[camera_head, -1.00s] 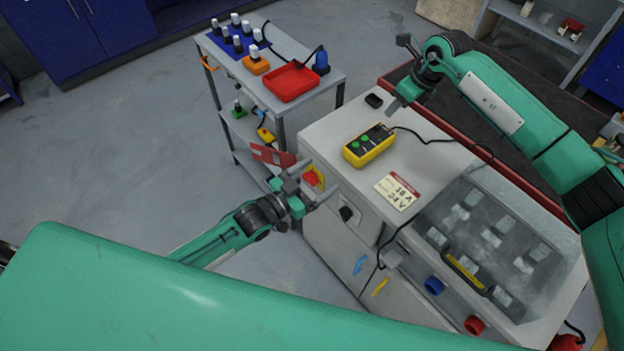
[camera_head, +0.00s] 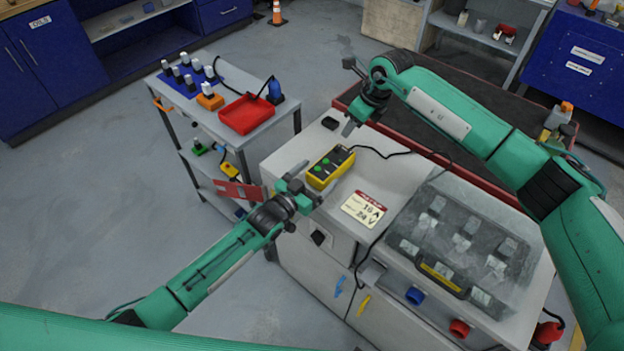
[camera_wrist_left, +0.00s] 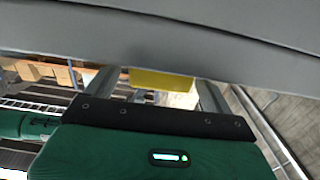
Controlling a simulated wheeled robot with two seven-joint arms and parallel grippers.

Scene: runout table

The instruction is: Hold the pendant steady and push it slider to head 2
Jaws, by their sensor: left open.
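The pendant (camera_head: 330,167), a yellow box with a dark face and two green buttons, lies on the grey cabinet top near its left edge. Its slider is too small to make out. My left gripper (camera_head: 308,186) is open at the pendant's near left side; I cannot tell from the head view whether it touches. In the left wrist view, the pendant's yellow side (camera_wrist_left: 162,80) shows between the two fingers (camera_wrist_left: 156,88). My right gripper (camera_head: 347,97) is beyond the pendant, apart from it, with its fingers spread and nothing between them.
A black cable (camera_head: 405,153) runs from the pendant across the cabinet top (camera_head: 290,150). A label card (camera_head: 364,209) and a clear-lidded case (camera_head: 450,240) are to the right. A trolley with a red tray (camera_head: 246,114) stands left.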

